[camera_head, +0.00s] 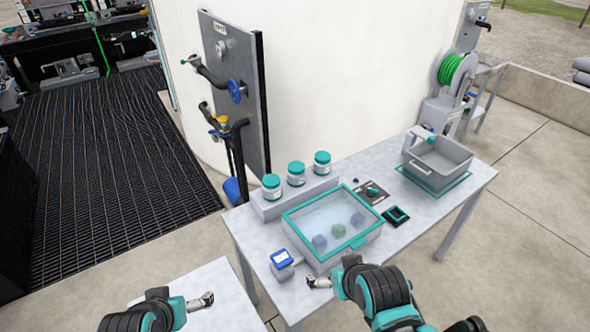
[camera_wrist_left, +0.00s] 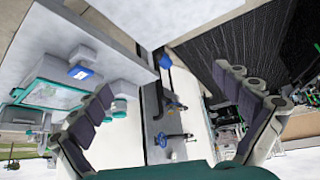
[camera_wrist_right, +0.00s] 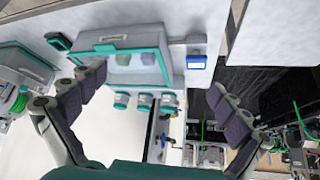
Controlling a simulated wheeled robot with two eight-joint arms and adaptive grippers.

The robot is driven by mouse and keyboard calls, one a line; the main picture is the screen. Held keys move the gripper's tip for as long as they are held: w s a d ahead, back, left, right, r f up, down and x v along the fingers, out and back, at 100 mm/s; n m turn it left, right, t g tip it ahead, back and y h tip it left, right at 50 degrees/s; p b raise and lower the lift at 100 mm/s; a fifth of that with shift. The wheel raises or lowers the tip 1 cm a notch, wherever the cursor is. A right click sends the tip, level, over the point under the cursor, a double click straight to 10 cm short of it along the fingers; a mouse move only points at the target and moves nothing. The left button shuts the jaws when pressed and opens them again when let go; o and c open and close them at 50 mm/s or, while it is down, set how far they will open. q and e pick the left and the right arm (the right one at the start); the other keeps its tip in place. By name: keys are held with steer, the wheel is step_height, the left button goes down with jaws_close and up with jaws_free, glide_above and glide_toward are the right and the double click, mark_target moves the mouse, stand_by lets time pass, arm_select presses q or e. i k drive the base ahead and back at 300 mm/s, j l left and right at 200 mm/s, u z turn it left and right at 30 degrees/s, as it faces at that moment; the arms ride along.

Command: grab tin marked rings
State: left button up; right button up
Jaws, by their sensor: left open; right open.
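Three small white tins with teal lids stand in a row on a grey step at the back of the table: a left tin (camera_head: 271,188), a middle tin (camera_head: 296,174) and a right tin (camera_head: 322,163). Their labels are too small to read, so I cannot tell which is marked rings. They also show in the right wrist view, where one is the middle tin (camera_wrist_right: 145,102). My left gripper (camera_head: 204,301) is open and empty, left of the main table. My right gripper (camera_head: 318,283) is open and empty by the table's front edge, apart from the tins.
A teal-rimmed clear-lidded box (camera_head: 292,224) with coloured items inside stands between my right gripper and the tins. A blue-topped device (camera_head: 282,260) sits left of it. A grey tote (camera_head: 438,162) stands at the right. A panel with a blue valve wheel (camera_head: 237,91) rises behind.

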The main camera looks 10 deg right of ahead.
mark_target(296, 182)
steer(key=k+l, duration=0.1)
steer(key=l, duration=0.6)
steer(key=k+l+u, duration=0.1)
steer(key=l, duration=0.55)
steer(key=k+l, duration=0.1)
steer(key=l, duration=0.5)
steer(key=i+l+u, duration=0.1)
steer(key=i+l, duration=0.85)
steer(key=l, duration=0.2)
steer(key=i+l+u, duration=0.1)
steer(key=i, duration=0.35)
